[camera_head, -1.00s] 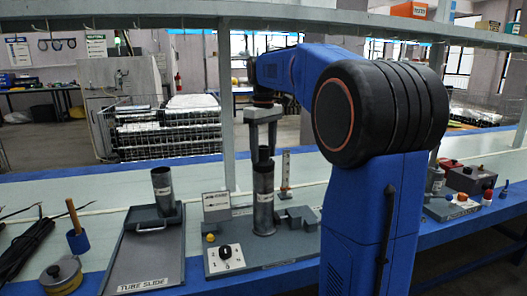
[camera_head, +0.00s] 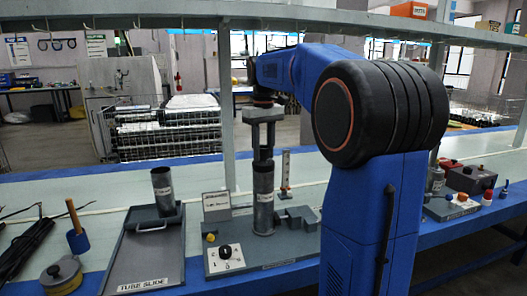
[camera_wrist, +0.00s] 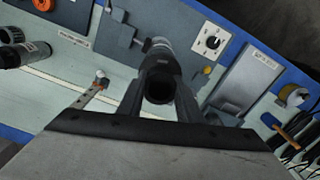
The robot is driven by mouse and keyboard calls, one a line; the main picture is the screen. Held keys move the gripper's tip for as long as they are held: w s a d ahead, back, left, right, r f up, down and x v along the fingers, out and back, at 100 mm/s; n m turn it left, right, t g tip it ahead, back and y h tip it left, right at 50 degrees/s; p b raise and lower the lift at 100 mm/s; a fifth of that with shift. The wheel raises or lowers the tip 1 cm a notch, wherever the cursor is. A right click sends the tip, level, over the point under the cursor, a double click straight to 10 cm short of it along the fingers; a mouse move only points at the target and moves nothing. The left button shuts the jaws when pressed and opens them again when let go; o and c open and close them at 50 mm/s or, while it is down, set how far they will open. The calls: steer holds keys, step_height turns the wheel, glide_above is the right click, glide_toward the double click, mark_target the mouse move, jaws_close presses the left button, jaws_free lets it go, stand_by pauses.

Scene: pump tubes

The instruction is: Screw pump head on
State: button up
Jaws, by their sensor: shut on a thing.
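A grey upright tube (camera_head: 263,200) with a pale label stands on the grey base plate in the head view. My gripper (camera_head: 263,155) is directly above it, pointing down. In the wrist view, a dark hollow cylinder, apparently the pump head (camera_wrist: 158,68), sits between the fingers of my gripper (camera_wrist: 160,88), which is shut on it. Its open end faces the wrist camera. The labelled tube (camera_wrist: 158,44) shows just beyond it, in line with it. Whether the head's lower end is seated on the tube cannot be told.
The base plate (camera_head: 222,262) carries a dial (camera_head: 225,251), a yellow knob, a sign (camera_head: 216,204) and grey blocks (camera_head: 297,217). A thin post (camera_head: 286,172) stands just behind the blocks.

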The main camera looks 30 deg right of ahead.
steer(key=shift+m, duration=0.3)
steer(key=shift+m, duration=1.8)
steer(key=m, duration=0.2)
steer(key=shift+m, duration=0.7)
steer(key=m, duration=0.3)
